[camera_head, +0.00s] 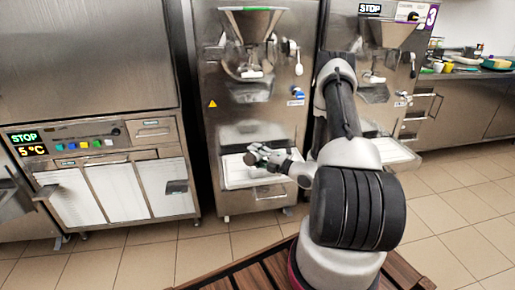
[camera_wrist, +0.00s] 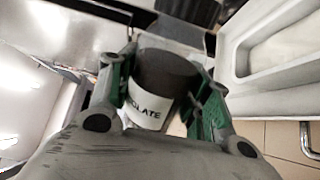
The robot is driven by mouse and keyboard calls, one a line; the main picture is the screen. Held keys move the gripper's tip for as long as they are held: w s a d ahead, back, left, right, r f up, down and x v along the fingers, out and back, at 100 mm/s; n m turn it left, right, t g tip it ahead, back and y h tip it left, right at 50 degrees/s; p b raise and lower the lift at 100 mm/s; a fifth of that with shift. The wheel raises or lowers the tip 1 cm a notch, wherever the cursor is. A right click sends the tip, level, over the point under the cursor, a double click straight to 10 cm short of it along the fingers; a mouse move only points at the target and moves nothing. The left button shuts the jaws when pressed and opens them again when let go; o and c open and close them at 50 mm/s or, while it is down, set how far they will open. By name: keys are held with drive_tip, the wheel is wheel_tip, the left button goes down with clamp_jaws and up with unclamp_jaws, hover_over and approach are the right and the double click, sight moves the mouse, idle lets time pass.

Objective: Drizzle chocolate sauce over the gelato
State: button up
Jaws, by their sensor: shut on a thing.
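My gripper (camera_wrist: 155,95) is shut on a dark container with a white label (camera_wrist: 146,106); the letters "OLATE" show on it. Its dark round end faces the wrist camera, and the green-edged fingers sit on both sides of it. In the head view, my gripper (camera_head: 262,157) is in front of the middle machine, over the white tray (camera_head: 232,181) at its base. There the container is small and hard to make out. I cannot make out any gelato. A pale tray with a raised rim (camera_wrist: 238,72) shows at the right of the wrist view.
The middle steel machine (camera_head: 218,110) has a hopper on top. A similar machine (camera_head: 400,85) stands to its right, partly behind my arm. A freezer unit with a STOP display (camera_head: 105,138) stands at left. Tiled floor (camera_head: 455,225) is clear at right.

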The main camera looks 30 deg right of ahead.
drive_tip(key=shift+f+m, duration=0.65)
drive_tip(key=shift+m, duration=0.35)
drive_tip(key=shift+d+r+m, duration=0.1)
drive_tip(key=shift+m, duration=0.6)
drive_tip(key=shift+w+d+r+m, duration=0.15)
drive_tip(key=shift+d+r+m, duration=0.05)
drive_tip(key=shift+r+m, duration=0.4)
drive_tip(key=shift+w+d+r+m, duration=0.2)
drive_tip(key=shift+d+r+m, duration=0.15)
drive_tip(key=shift+r+m, duration=0.45)
drive_tip(key=shift+w+d+r+m, duration=0.15)
drive_tip(key=shift+d+r+m, duration=0.25)
drive_tip(key=shift+m, duration=0.7)
drive_tip(key=shift+s, duration=0.1)
drive_tip(key=shift+a, duration=0.15)
drive_tip(key=shift+w+a, duration=0.25)
drive_tip(key=shift+a, duration=0.65)
drive_tip(key=shift+w+a, duration=0.3)
drive_tip(key=shift+a, duration=0.6)
drive_tip(key=shift+w+a, duration=0.25)
drive_tip(key=shift+a, duration=0.65)
